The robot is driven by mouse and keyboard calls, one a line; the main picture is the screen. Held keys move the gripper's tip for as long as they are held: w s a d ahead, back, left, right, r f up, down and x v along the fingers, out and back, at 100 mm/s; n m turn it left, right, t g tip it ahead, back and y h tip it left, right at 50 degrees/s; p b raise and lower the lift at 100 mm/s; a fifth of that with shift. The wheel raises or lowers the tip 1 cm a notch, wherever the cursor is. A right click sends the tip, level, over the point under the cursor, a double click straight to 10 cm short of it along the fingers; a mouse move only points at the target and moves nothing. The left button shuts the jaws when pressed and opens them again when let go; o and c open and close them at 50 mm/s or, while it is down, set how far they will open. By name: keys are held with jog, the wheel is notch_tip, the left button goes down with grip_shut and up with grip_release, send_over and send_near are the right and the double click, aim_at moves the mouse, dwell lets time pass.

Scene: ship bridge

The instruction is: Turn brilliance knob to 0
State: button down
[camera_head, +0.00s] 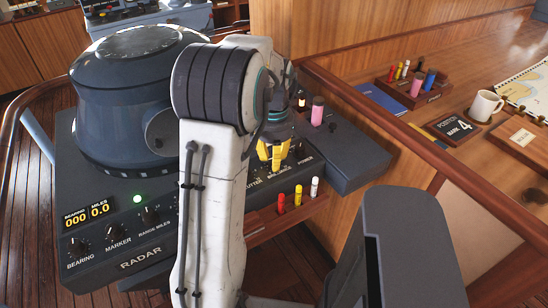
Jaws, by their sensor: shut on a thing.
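The radar console (112,237) stands at the left, with a row of labelled knobs along its sloping front. My gripper (274,163), with yellow fingers, points down at the right part of this row, just above the brilliance label (280,173). It is shut on the brilliance knob, which the fingers hide, so its pointer and setting cannot be read. The power label (305,160) is just to the right. The clutter label, partly covered by my arm, is to the left.
A red, a yellow and a white marker (298,195) stand in a wooden rack below the knobs. A pink cylinder (317,111) stands on the console's right side. A wooden rail (400,150) separates the chart table, with its mug (484,106), at the right.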

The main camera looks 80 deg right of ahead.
jog(key=n, duration=0.5)
jog(key=shift+a+f+n, duration=0.1)
jog(key=shift+f+n, duration=0.05)
jog(key=shift+n, duration=0.15)
jog(key=n, duration=0.4)
jog(key=shift+n, duration=0.3)
jog(key=c, duration=1)
grip_release()
jog(key=shift+o, duration=0.3)
jog(key=shift+d+r, duration=0.2)
jog(key=shift+r, duration=0.4)
notch_tip(320, 180, up, 11)
